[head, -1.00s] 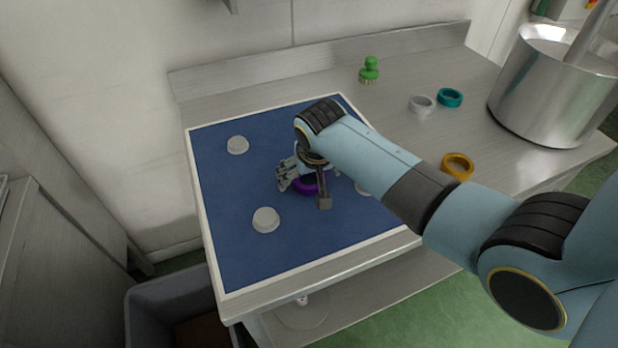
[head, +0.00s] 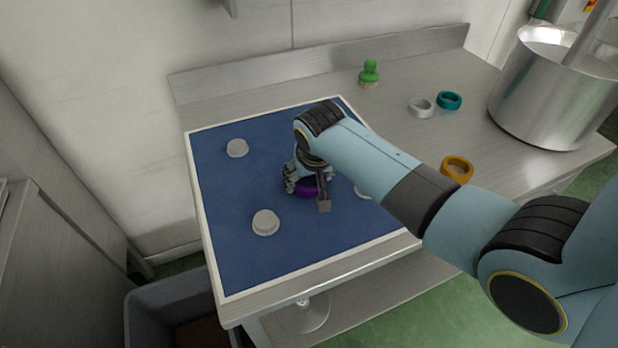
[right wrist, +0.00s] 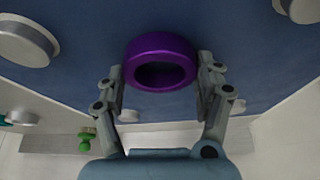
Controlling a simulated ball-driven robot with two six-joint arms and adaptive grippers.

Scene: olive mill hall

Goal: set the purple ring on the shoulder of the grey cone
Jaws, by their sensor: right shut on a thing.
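My right gripper (head: 306,190) is over the middle of the blue mat, shut on the purple ring (head: 308,188). In the right wrist view the purple ring (right wrist: 140,76) sits between the two fingers of the gripper (right wrist: 161,74), its hole showing. I cannot tell whether the ring still touches the mat. Grey, low, round-topped pieces stand on the mat: one at the back left (head: 237,148), one at the front (head: 265,222), and one partly hidden behind my arm (head: 362,191). I cannot tell which is the grey cone. My left gripper is not in view.
The blue mat (head: 222,250) has a pale rim on a steel table. To its right lie a grey ring (head: 421,107), a teal ring (head: 449,100) and an orange ring (head: 457,168). A green brush (head: 369,73) and a large steel pot (head: 550,95) stand behind. A grey bin (head: 160,305) is below.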

